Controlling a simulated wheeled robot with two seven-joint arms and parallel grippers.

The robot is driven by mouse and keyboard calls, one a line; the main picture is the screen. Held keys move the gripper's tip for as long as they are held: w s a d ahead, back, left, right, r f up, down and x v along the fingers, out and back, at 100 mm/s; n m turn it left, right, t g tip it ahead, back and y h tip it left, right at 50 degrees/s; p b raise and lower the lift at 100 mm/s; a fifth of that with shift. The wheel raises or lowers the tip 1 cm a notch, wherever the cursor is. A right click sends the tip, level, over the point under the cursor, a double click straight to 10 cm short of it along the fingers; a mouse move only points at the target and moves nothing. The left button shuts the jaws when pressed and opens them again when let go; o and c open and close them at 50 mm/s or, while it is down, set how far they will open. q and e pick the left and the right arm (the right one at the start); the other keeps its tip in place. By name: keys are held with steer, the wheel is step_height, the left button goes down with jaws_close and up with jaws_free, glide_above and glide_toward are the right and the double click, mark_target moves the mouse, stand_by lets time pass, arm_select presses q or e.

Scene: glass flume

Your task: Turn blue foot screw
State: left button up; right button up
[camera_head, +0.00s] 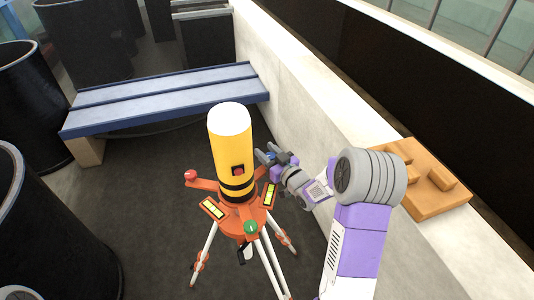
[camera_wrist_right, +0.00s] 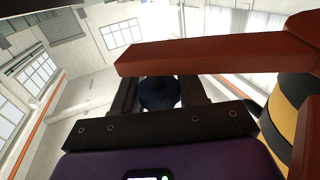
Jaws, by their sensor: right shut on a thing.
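A yellow instrument (camera_head: 229,150) with a white cap and black bands stands upright on an orange three-armed base (camera_head: 232,216) on a tripod. A red foot screw (camera_head: 190,175) is at the left arm and a green one (camera_head: 250,227) at the front arm. My right gripper (camera_head: 268,157) reaches the base's far right side, close beside the yellow body. In the right wrist view the blue foot screw (camera_wrist_right: 158,94) sits between the two dark fingers, just under an orange arm (camera_wrist_right: 215,52). The gripper is shut on it.
A long blue bench (camera_head: 165,98) lies behind the instrument. Black bins (camera_head: 60,235) stand at the left. A pale wall (camera_head: 300,85) runs along the right, with an orange-brown block (camera_head: 425,185) on its top. White tripod legs (camera_head: 270,268) spread over the dark floor.

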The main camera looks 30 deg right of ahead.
steer(key=m+h+b, duration=0.1)
steer(key=h+b, duration=0.1)
steer(key=m+h+b, duration=0.2)
steer(key=m+g+h+b, duration=0.1)
steer(key=h+b, duration=0.1)
steer(key=shift+d+f+m+h+b, duration=0.1)
steer(key=shift+d+m+h+b, duration=0.2)
steer(key=shift+h+b, duration=0.1)
steer(key=shift+s+d+m+g+h, duration=0.1)
steer(key=shift+m+g+h, duration=0.2)
steer(key=shift+m+h, duration=0.35)
steer(key=shift+h+b, duration=0.3)
steer(key=shift+h, duration=0.05)
steer(key=o, duration=1)
steer(key=b+v, duration=0.1)
steer(key=v, duration=0.6)
steer(key=shift+s, duration=0.3)
steer(key=shift+c, duration=0.2)
